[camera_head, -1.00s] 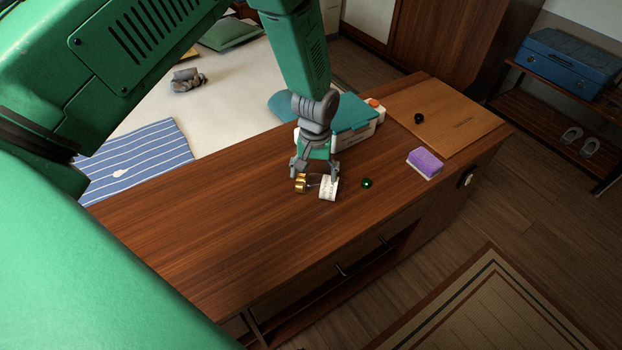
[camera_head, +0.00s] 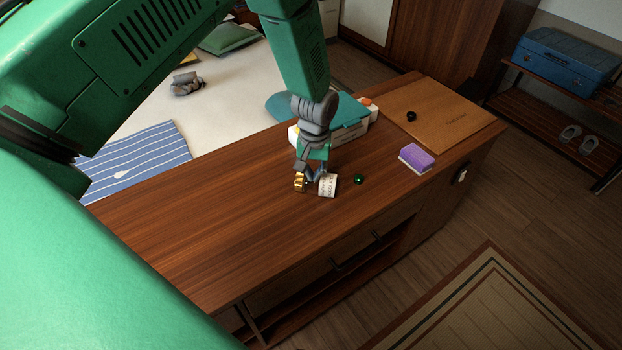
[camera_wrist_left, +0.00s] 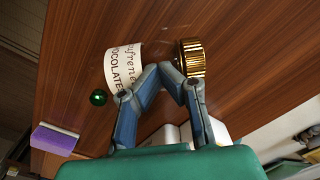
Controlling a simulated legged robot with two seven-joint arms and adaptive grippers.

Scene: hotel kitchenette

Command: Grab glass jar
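A glass jar lies on its side on the wooden counter. Its white printed label (camera_head: 328,185) is at the right and its gold ribbed lid (camera_head: 300,182) at the left; the clear glass between barely shows. In the left wrist view the label (camera_wrist_left: 120,66) reads chocolates, with the lid (camera_wrist_left: 191,58) to its right. My left gripper (camera_head: 312,173) points down at the jar, its fingers drawn together, the tips nearly meeting between label and lid (camera_wrist_left: 162,70). I cannot tell whether glass is held between them. My right gripper is not in view.
A green ball (camera_head: 358,179) lies right of the jar. A purple-and-white sponge (camera_head: 416,158) and a wooden board (camera_head: 442,115) with a small dark ball (camera_head: 411,116) are farther right. A teal-and-white box (camera_head: 348,115) stands behind my gripper. The counter's left part is bare.

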